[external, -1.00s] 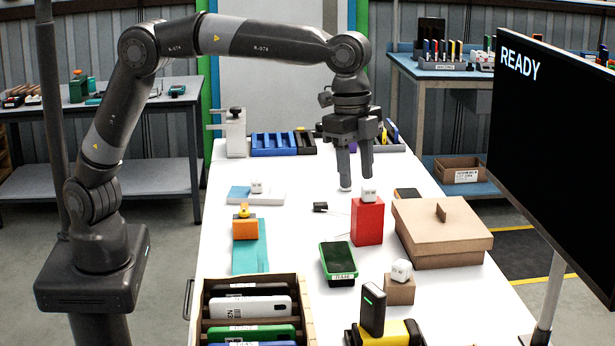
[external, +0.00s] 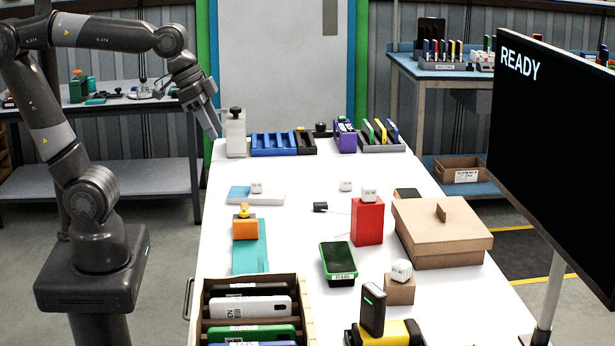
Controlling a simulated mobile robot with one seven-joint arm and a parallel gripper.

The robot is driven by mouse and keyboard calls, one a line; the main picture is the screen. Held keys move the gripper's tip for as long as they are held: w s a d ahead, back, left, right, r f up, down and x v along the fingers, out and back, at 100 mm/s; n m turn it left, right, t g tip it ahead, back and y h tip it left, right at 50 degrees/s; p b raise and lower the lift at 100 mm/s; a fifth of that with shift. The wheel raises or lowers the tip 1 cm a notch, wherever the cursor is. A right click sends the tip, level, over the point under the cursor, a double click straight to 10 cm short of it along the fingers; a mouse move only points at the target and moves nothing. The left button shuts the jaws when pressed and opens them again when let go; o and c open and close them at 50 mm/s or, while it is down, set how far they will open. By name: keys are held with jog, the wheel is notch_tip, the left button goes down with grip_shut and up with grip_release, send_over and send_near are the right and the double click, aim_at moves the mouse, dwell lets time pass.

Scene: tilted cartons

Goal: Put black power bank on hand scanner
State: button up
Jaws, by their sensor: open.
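A black block with a small green light, which looks like the black power bank (external: 373,309), stands upright at the front, on or against a yellow and black object (external: 392,334); the contact is unclear. A green-rimmed handheld device with a dark face and a white label (external: 338,262) lies mid-table and may be the hand scanner; I cannot tell for sure. My gripper (external: 215,131) is open and empty at the back left, beside a grey-white fixture with a black knob (external: 235,134), far from both.
A wooden crate with slotted devices (external: 308,310) stands front left. A red box (external: 367,221), a small carton (external: 399,290) and a large lidded carton (external: 440,232) are right of centre. A monitor (external: 545,150) overhangs the right. Blue bins (external: 273,145) line the back.

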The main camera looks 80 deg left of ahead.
jog(key=s+a+f+n, duration=0.1)
jog(key=s+a+f, duration=0.1)
jog(key=s+f, duration=0.2)
jog(key=shift+s+a+f+n+t+y, duration=0.2)
jog(key=shift+s+f+n+t+y, duration=0.2)
jog(key=shift+s, duration=0.8)
